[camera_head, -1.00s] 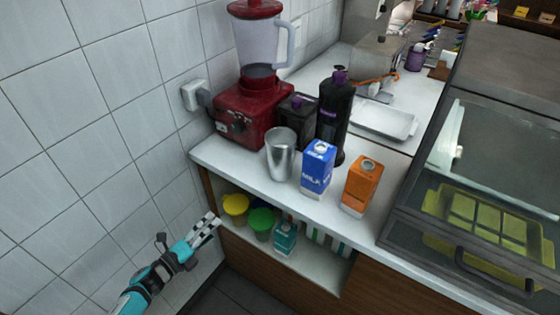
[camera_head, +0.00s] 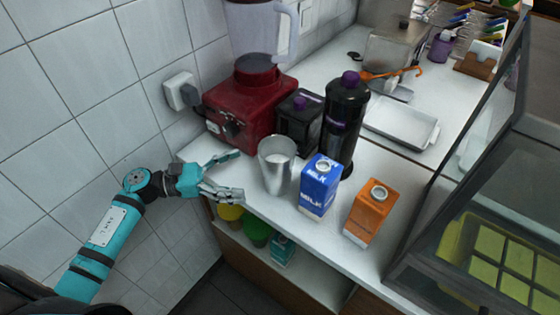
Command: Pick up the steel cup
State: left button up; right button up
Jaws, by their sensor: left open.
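The steel cup (camera_head: 276,170) stands upright on the white counter, in front of the red blender and left of the blue milk carton. It is a tall silver tumbler, wider at the top. My left gripper (camera_head: 236,174) is open and empty, just left of the cup, at the counter's left front edge. Its fingers point right toward the cup, with one finger farther back and one nearer the front. A small gap seems to lie between the fingertips and the cup. My right gripper is not in view.
The blue milk carton (camera_head: 318,187) stands close right of the cup, with an orange carton (camera_head: 366,214) beyond. The red blender (camera_head: 243,112), a black box (camera_head: 299,122) and a black bottle (camera_head: 346,118) stand behind. A glass display case (camera_head: 480,215) bounds the right.

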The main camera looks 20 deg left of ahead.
aim_at(267, 165)
pick_arm(q)
jog(key=x, duration=0.1)
jog(key=p+x, duration=0.1)
jog(key=x, duration=0.2)
jog(key=shift+s+d+r, duration=0.15)
jog(key=shift+s+r, duration=0.05)
jog(key=shift+r, duration=0.1)
jog(key=shift+w+d+f, duration=0.1)
jog(key=shift+w+d, duration=0.1)
jog(key=d+p, duration=0.1)
jog(key=w+d+r+p, duration=0.1)
jog(key=p, duration=0.1)
jog(key=shift+w+d+r, duration=0.15)
jog(key=shift+w+d, duration=0.05)
jog(key=shift+w, duration=0.1)
jog(key=shift+f+x, duration=0.25)
jog(key=shift+x, duration=0.85)
jog(key=shift+w+d+f, duration=0.1)
jog(key=shift+d, duration=0.05)
jog(key=c, duration=1.5)
jog(key=shift+c, duration=0.9)
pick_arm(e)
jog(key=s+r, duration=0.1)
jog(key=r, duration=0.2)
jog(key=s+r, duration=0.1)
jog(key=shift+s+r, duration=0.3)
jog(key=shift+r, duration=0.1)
